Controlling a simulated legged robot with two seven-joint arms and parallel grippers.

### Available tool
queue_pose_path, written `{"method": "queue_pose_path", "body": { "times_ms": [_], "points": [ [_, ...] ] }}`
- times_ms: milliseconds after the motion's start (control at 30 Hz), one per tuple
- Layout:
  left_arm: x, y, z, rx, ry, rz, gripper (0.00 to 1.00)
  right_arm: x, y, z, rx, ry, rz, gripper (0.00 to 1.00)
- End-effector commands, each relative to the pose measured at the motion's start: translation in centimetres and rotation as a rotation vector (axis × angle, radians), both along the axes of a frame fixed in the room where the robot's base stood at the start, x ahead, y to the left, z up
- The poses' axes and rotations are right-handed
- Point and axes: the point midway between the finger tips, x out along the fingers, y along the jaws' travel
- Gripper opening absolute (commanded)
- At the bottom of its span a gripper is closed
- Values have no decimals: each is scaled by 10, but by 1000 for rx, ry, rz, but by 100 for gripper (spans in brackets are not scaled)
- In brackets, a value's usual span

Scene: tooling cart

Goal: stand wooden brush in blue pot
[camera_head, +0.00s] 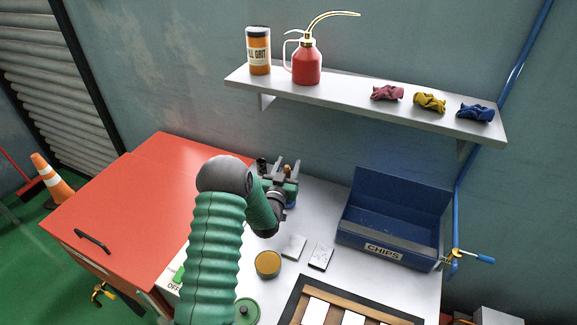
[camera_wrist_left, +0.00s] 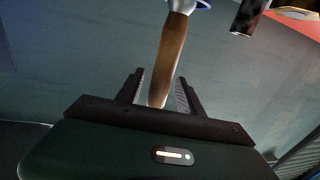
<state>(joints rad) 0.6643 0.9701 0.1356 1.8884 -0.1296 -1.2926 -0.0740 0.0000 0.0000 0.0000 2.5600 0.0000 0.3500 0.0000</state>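My left gripper (camera_head: 288,168) is at the back of the white bench top, beside the red cabinet. In the left wrist view the wooden brush handle (camera_wrist_left: 168,58) runs between the two fingers (camera_wrist_left: 160,88), its end near the palm. Thin gaps show on both sides of the handle, so the fingers look open around it. At the handle's far end is a pale grey part beside a blue rim (camera_wrist_left: 200,5), probably the blue pot. In the head view a bit of blue pot (camera_head: 291,204) shows just under the gripper, mostly hidden. My right gripper is not in view.
A blue CHIPS bin (camera_head: 380,240) stands to the right. A round tan-topped tin (camera_head: 268,263), flat pads (camera_head: 293,246) and a wooden rack (camera_head: 290,310) lie nearer. A shelf (camera_head: 350,98) hangs above with a red oil can (camera_head: 307,66). A dark cylinder (camera_wrist_left: 250,16) is close by the brush.

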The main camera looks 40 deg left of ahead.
Motion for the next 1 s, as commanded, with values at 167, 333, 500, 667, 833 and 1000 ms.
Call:
{"method": "queue_pose_path", "body": {
  "times_ms": [167, 333, 500, 667, 833, 1000],
  "points": [
    [0, -1, 0, 0, 0, 0, 44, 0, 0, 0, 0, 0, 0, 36],
    [-6, -4, -1, 0, 2, -1, 44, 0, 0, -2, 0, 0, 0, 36],
    [-39, -19, -4, -2, 4, -1, 44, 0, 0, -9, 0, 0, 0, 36],
    [-82, -40, -7, -4, 4, 0, 44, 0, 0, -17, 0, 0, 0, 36],
    [-123, -60, -7, -4, 3, -1, 44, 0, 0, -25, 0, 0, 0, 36],
    [-145, -71, -7, -3, 3, 1, 44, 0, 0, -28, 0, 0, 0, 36]
  ]
}}
